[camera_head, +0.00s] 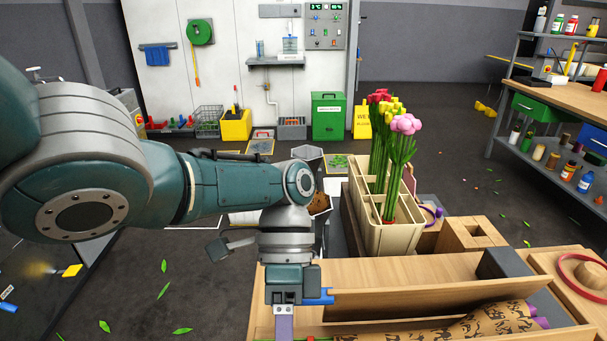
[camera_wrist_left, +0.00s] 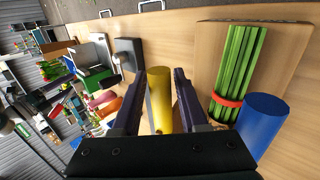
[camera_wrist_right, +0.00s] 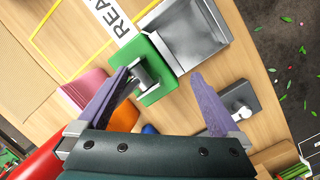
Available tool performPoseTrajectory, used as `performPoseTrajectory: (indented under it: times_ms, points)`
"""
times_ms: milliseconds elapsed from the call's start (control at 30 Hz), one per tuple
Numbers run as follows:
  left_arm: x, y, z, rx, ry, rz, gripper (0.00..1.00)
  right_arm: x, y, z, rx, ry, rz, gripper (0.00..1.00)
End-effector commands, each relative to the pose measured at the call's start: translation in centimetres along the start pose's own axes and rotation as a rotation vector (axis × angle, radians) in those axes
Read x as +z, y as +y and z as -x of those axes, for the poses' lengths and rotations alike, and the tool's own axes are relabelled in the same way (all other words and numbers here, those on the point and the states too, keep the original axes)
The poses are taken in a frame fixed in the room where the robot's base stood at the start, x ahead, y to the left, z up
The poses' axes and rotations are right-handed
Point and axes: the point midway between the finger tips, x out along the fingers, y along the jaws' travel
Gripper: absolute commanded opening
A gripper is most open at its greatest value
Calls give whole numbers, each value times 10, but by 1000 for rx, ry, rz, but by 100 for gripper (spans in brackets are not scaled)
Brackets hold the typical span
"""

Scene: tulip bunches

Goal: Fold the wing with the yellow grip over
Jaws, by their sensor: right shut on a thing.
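My left gripper shows in the head view (camera_head: 284,322) at the near edge of the wooden bench, pointing down. In the left wrist view a yellow grip (camera_wrist_left: 158,98), a smooth cylinder, lies between its two dark purple fingers (camera_wrist_left: 160,92), which stand apart at its sides. Right of it, green stems (camera_wrist_left: 238,65) with a red band lie on a wooden board (camera_wrist_left: 209,55), beside a blue cylinder (camera_wrist_left: 263,118). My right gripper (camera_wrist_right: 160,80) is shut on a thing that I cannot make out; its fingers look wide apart. A green block (camera_wrist_right: 152,90) with a grey knob is beyond its fingers.
In the head view a cream planter (camera_head: 370,238) holds flowers, beyond a long wooden panel (camera_head: 420,272) and patterned paper (camera_head: 470,326). In the right wrist view a metal plate (camera_wrist_right: 190,35) joins the green block, and a dark grey block (camera_wrist_right: 238,100) stands at right.

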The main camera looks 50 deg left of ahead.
Motion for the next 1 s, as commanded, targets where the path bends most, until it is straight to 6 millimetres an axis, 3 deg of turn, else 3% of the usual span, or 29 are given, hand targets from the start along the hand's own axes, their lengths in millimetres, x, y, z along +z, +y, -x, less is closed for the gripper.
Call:
performPoseTrajectory:
  times_ms: [33, 133, 433, 800, 1000]
  points:
    - [-2, 0, 1, -1, 4, -3, 50, -20, -4, 5, -15, 80, 17, 84]
    - [-3, 0, 1, -1, 7, -4, 59, -19, -4, 5, -14, 75, 17, 84]
    - [-4, 1, 7, -1, 11, -7, 59, -19, -4, 5, -14, 76, 17, 84]
    - [1, 3, 70, 6, 8, -2, 59, -19, -4, 3, -14, 76, 16, 84]
    - [3, 5, 88, 12, 5, -1, 59, -19, -4, 3, -13, 73, 16, 84]
